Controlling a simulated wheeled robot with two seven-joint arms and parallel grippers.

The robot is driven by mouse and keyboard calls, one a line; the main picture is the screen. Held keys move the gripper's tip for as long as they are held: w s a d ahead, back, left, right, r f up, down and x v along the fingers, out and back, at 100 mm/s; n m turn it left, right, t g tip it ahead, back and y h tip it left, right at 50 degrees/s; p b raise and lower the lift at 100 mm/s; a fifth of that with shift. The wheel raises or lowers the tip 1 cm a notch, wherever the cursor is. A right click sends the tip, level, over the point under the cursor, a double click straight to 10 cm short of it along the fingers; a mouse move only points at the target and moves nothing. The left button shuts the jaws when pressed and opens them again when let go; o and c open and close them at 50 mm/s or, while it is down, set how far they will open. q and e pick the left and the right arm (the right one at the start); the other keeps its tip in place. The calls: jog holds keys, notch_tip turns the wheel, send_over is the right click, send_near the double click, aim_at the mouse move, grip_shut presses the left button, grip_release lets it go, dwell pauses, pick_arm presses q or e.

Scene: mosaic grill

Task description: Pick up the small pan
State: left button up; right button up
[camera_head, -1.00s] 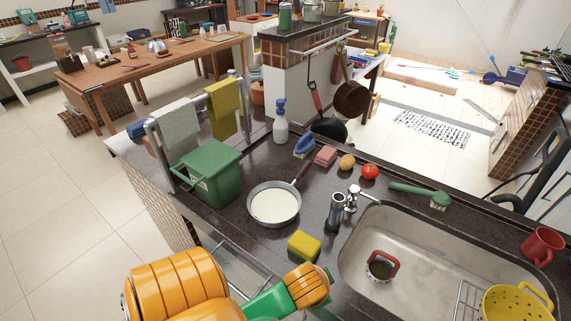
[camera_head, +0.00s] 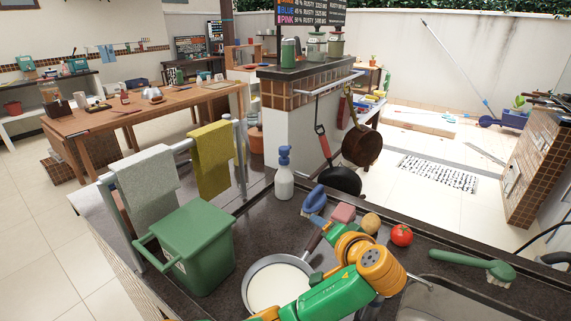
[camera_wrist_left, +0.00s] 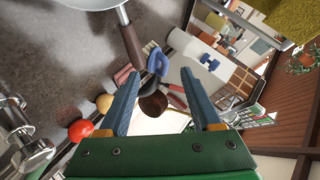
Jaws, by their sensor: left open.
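The small pan (camera_head: 262,285) sits on the dark counter, grey-rimmed with a pale cream inside and a dark brown handle pointing up and right. My left arm covers part of its right side in the head view. In the left wrist view the pan's rim (camera_wrist_left: 92,3) is cut off at the top edge, and its handle (camera_wrist_left: 131,44) reaches down toward the fingers. My left gripper (camera_wrist_left: 163,80) is open, with nothing held between its blue-grey fingers; the handle is apart from them. My right gripper is not in view.
A green bin (camera_head: 195,250) stands left of the pan. A spray bottle (camera_head: 284,175), blue brush (camera_head: 315,200), pink sponge (camera_head: 343,213), potato (camera_head: 370,223) and tomato (camera_head: 401,235) line the counter's back. Two larger pans hang beyond, one black (camera_head: 342,181), one brown (camera_head: 361,147).

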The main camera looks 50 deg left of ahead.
pick_arm(q)
send_near(316, 242)
jog(key=x, duration=0.4)
jog(key=shift+s+f, duration=0.1)
jog(key=x, duration=0.7)
jog(key=shift+a+f, duration=0.1)
jog(key=shift+c, duration=0.9)
grip_shut()
